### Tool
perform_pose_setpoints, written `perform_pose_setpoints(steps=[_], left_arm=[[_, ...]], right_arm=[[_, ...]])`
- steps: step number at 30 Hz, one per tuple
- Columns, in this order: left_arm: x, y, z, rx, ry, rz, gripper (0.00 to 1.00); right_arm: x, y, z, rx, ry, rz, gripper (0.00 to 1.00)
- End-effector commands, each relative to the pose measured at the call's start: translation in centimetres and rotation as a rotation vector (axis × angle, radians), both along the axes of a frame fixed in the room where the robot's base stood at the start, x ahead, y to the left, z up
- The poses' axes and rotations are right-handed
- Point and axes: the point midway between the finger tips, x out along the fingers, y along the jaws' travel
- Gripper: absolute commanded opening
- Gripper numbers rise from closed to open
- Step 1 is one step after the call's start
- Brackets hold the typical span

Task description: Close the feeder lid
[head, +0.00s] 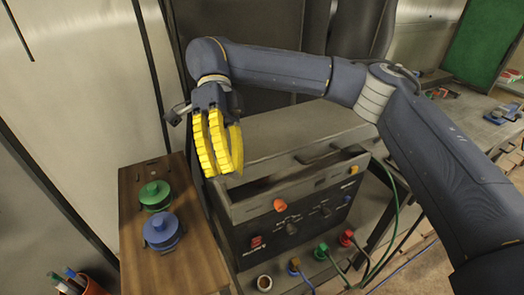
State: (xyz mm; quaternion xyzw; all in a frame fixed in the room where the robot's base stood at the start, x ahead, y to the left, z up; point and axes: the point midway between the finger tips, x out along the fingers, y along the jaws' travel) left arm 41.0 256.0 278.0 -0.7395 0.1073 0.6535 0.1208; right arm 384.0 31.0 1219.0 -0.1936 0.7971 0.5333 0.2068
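The feeder is a grey metal box with a dark front panel (290,222) on a bench in the middle of the head view. Its grey lid (285,132) has a handle on the side toward me. A dark gap shows between the lid and the front rim, so the lid looks not fully down. My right gripper (223,172) has yellow fingers pointing down by the lid's left side. The fingers appear close together, but whether they are shut is unclear. I cannot tell whether they touch the lid. My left gripper is not in view.
A wooden surface (190,265) at the left holds a green lidded pot (155,196) and a blue one (162,232). An orange cup (92,288) with pens stands at lower left. Coloured plugs with cables sit below the panel. My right arm spans the upper right.

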Motion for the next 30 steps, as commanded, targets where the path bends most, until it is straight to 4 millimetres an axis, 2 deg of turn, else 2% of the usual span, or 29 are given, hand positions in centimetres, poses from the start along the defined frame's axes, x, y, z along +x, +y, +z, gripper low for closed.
perform_pose_setpoints(steps=[5, 9, 15, 19, 23, 26, 30], left_arm=[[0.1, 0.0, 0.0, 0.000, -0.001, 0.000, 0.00], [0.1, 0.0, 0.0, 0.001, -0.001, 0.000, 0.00], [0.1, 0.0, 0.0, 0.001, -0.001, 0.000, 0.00], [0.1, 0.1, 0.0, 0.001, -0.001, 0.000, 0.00], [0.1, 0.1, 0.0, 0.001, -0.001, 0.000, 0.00], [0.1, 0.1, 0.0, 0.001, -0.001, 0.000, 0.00], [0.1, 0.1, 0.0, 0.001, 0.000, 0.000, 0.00]], right_arm=[[5.7, -1.5, -0.1, 0.204, -0.260, 0.115, 0.00], [10.3, -3.2, 0.8, 0.318, -0.440, 0.256, 0.00], [15.2, -5.9, 2.8, 0.395, -0.618, 0.451, 0.00], [17.0, -7.0, 3.8, 0.412, -0.677, 0.535, 0.00], [17.9, -7.6, 4.2, 0.419, -0.703, 0.578, 0.00], [18.0, -7.8, 3.7, 0.421, -0.707, 0.591, 0.00], [17.6, -7.9, 2.1, 0.425, -0.705, 0.592, 0.00]])
